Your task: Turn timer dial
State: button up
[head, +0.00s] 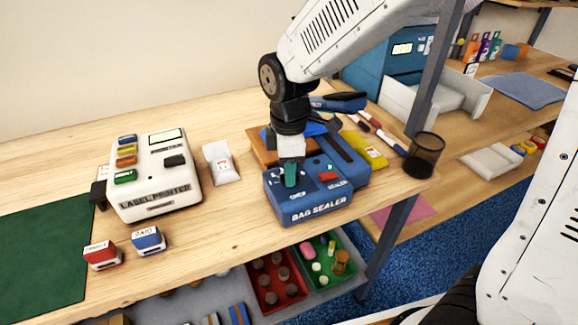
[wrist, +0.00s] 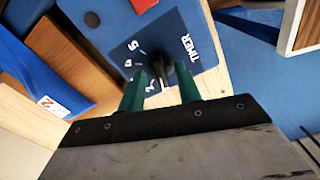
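The blue bag sealer (head: 310,208) stands on the wooden bench in the head view. Its face fills the upper middle of the wrist view (wrist: 125,22). The timer dial is a black knob (wrist: 159,68) on that face, beside the white word TIMER and a printed number scale. My gripper (head: 291,180) reaches down over the sealer's left part and hides the dial in the head view. In the wrist view, its two green fingers (wrist: 160,75) are apart, one on either side of the dial. A slim gap seems to show beside the knob; contact is hard to tell.
A white label printer (head: 155,175) and a small white packet (head: 220,162) stand left of the sealer. Red (head: 102,254) and blue (head: 148,240) stamps sit near the front edge. A black mesh cup (head: 424,155) stands right. A red button (head: 327,176) is close to my gripper.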

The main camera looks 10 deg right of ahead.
grip_shut()
jog(key=shift+m, duration=3.5)
jog(key=shift+w, duration=0.1)
grip_release()
jog(key=shift+r, duration=0.1)
